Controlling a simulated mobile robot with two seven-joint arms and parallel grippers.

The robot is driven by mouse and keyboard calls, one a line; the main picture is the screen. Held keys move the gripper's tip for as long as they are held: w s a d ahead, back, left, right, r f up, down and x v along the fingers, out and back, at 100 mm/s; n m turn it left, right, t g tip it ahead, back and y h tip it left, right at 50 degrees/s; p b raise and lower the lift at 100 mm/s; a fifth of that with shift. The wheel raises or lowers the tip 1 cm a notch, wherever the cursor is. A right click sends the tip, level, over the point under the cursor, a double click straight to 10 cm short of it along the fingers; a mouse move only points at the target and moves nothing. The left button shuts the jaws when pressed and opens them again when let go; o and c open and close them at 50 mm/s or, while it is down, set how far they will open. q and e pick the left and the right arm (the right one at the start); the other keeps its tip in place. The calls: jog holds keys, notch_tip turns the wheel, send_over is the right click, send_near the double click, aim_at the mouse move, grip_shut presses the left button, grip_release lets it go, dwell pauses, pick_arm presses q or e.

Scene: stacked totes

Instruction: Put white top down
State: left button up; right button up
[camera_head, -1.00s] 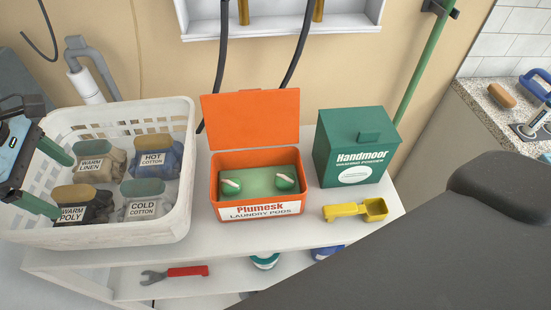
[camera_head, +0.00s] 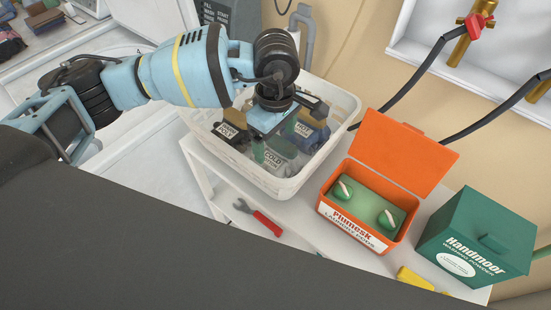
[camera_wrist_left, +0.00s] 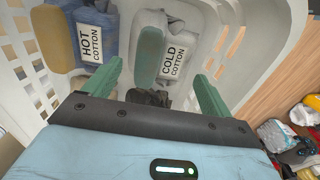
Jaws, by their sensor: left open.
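My left gripper (camera_head: 276,140) is open, with its two green fingers pointing down into the white laundry basket (camera_head: 326,151). In the left wrist view, the fingers (camera_wrist_left: 157,74) sit either side of the near end of the pale grey-white COLD COTTON bundle (camera_wrist_left: 181,28); contact cannot be told. That bundle also shows in the head view (camera_head: 275,160). The blue HOT COTTON bundle (camera_wrist_left: 95,22) lies to its left. The dark WARM POLY bundle (camera_head: 232,135) is partly hidden by my arm. No separate white top can be made out for certain. My right gripper is out of view.
The open orange Plumesk box (camera_head: 352,232) with two pods and the green Handmoor box (camera_head: 478,240) stand right of the basket. Mixed clothes (camera_wrist_left: 290,140) lie at the right edge of the wrist view.

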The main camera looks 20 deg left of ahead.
aim_at(274, 155)
pick_arm(q)
jog(key=shift+s+a+f+p, duration=0.1)
jog(key=shift+f+p, duration=0.2)
jog(key=shift+f, duration=2.3)
jog(key=c, duration=0.8)
jog(key=shift+r, duration=0.2)
jog(key=shift+c, duration=0.7)
notch_tip(274, 155, up, 10)
jog(key=shift+f, duration=0.15)
jog(key=c, duration=0.3)
jog(key=shift+c, duration=0.2)
